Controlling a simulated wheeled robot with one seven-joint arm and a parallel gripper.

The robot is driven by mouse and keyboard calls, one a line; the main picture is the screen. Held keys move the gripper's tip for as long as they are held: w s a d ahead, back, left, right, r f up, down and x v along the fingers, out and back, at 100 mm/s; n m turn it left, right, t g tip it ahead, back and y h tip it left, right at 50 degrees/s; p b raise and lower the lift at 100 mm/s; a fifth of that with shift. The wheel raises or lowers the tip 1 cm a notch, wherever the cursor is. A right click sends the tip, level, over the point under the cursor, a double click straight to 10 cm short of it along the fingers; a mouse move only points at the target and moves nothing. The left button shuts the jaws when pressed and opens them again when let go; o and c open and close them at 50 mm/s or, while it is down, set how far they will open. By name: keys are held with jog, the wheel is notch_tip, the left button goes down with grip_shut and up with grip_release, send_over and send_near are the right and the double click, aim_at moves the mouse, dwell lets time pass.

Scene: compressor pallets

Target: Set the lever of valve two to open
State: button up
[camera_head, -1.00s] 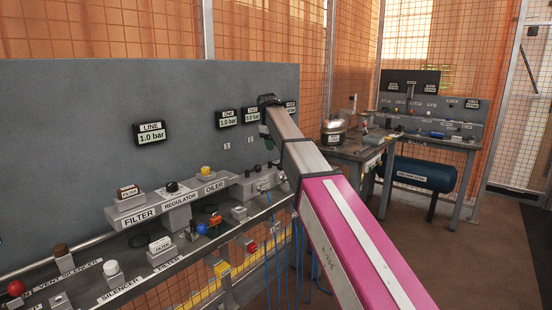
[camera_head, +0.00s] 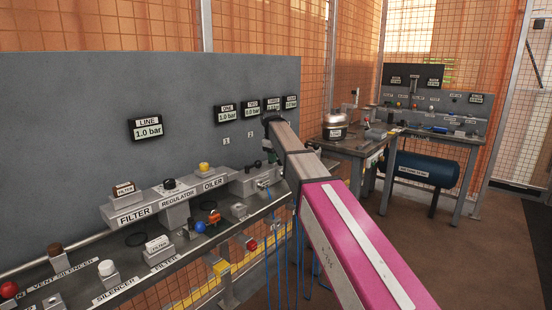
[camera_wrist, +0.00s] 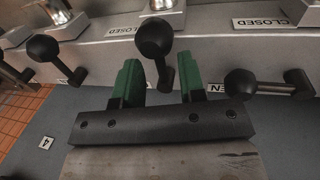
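In the wrist view, my gripper (camera_wrist: 159,84) has two green fingers spread apart. A lever with a black ball knob (camera_wrist: 154,38) reaches in between the fingers; I cannot tell whether they touch it. Another lever (camera_wrist: 44,48) stands to the left. A third lever (camera_wrist: 241,84) on the right lies sideways, beside a partly hidden label ending in "EN". A plate marked 4 (camera_wrist: 46,142) shows at lower left. The number of the lever between the fingers is not visible. In the head view, the gripper (camera_head: 268,150) is by the valve block (camera_head: 257,181), largely hidden by my arm.
Gauges ONE (camera_head: 227,114) and TWO (camera_head: 251,111) hang on the grey panel (camera_head: 70,130). A CLOSED label (camera_wrist: 262,22) shows at the top of the wrist view. Filter and oiler blocks (camera_head: 165,196) line the shelf to the left. A workbench (camera_head: 350,147) stands at right.

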jog(key=shift+f, duration=0.25)
grip_shut()
